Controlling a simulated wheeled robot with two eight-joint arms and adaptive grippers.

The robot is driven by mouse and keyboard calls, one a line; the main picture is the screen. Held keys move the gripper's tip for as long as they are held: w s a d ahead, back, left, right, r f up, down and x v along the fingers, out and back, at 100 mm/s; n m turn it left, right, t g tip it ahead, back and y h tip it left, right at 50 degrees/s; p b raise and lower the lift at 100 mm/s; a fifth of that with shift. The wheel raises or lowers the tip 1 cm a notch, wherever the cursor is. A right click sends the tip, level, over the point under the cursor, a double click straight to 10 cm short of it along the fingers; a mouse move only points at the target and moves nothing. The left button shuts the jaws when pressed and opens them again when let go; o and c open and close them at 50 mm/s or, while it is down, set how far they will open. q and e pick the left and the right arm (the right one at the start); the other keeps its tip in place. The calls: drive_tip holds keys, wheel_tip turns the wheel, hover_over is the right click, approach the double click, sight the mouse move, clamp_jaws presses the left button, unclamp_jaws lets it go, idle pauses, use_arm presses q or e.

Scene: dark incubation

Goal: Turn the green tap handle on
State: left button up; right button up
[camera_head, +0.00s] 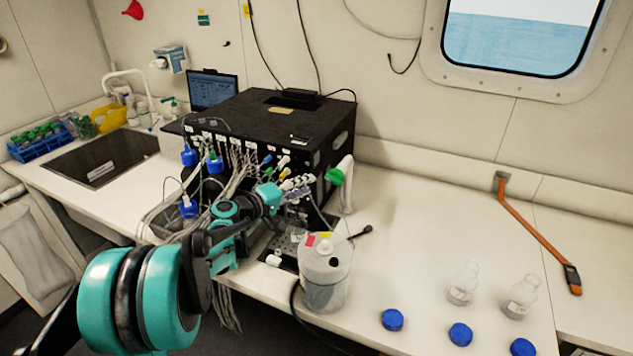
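A bright green handle-like piece (334,176) sits at the upper part of a white upright pipe (347,190), just right of the black box. A smaller dark green piece (171,103) shows at the back left, near the white sink tap (125,75). I cannot tell from this view which is the tap handle. My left arm reaches in from the lower left. Its gripper (297,188) is in front of the black box, left of the bright green piece and apparently apart from it. The fingers blend with cables and fittings behind, so their opening is unclear. My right gripper is out of view.
The black box (270,115) has many cables and blue-capped bottles at its front. A white container (325,270) stands right of my forearm. The middle right counter is clear.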

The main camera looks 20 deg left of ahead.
use_arm(q)
drive_tip(key=shift+v, duration=2.35)
